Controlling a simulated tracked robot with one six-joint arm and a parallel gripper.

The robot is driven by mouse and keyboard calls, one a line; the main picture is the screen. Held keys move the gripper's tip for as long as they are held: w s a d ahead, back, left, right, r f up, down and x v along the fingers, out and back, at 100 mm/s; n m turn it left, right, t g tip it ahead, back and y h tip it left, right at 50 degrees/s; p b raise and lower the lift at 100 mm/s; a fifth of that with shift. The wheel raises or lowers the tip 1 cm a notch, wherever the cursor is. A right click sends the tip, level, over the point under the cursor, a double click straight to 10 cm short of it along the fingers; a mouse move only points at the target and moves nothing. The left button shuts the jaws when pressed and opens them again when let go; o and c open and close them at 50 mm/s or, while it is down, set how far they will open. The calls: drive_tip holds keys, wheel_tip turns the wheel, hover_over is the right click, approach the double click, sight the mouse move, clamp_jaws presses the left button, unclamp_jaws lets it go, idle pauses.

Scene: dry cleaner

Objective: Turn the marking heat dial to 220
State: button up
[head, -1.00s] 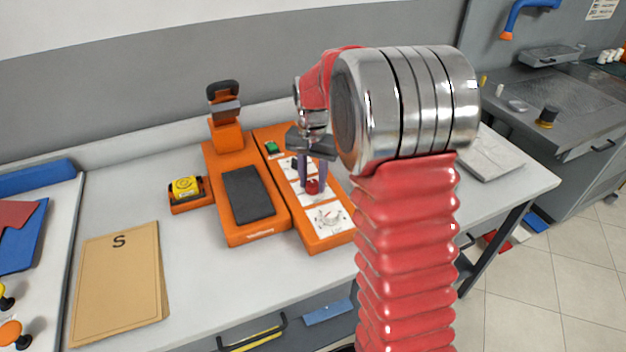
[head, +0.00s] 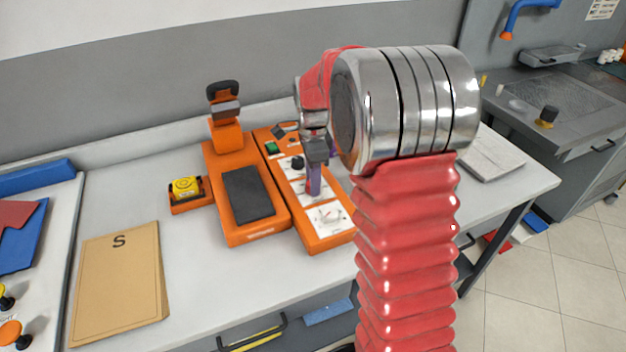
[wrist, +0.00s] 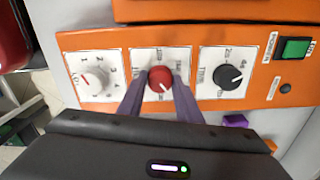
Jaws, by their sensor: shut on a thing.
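The orange control panel (head: 336,241) lies on the worktop with a row of dials on white scale cards. In the wrist view a red dial (wrist: 160,79) sits on the middle card (wrist: 140,55); its scale is too small to read surely, and its white pointer mark is toward the lower right. The purple fingers of my gripper (wrist: 160,92) stand one on each side of this dial, shut on it. In the head view my gripper (head: 314,188) is upright over the panel and largely hides the red dial.
A black dial (wrist: 228,76) and a white dial (wrist: 94,82) flank the red one closely. A green switch (wrist: 295,48) is at the panel's end. An orange press (head: 271,231) with a dark pad stands left of the panel. A folder (head: 119,285) lies further left.

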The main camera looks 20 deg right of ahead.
drive_tip(key=m, duration=0.6)
drive_tip(key=shift+w+r+m, duration=0.1)
drive_tip(key=shift+m, duration=0.3)
drive_tip(key=o, duration=1)
drive_tip(key=shift+o, duration=0.2)
wheel_tip(320, 180, up, 14)
drive_tip(key=shift+f, duration=0.2)
idle(0.6)
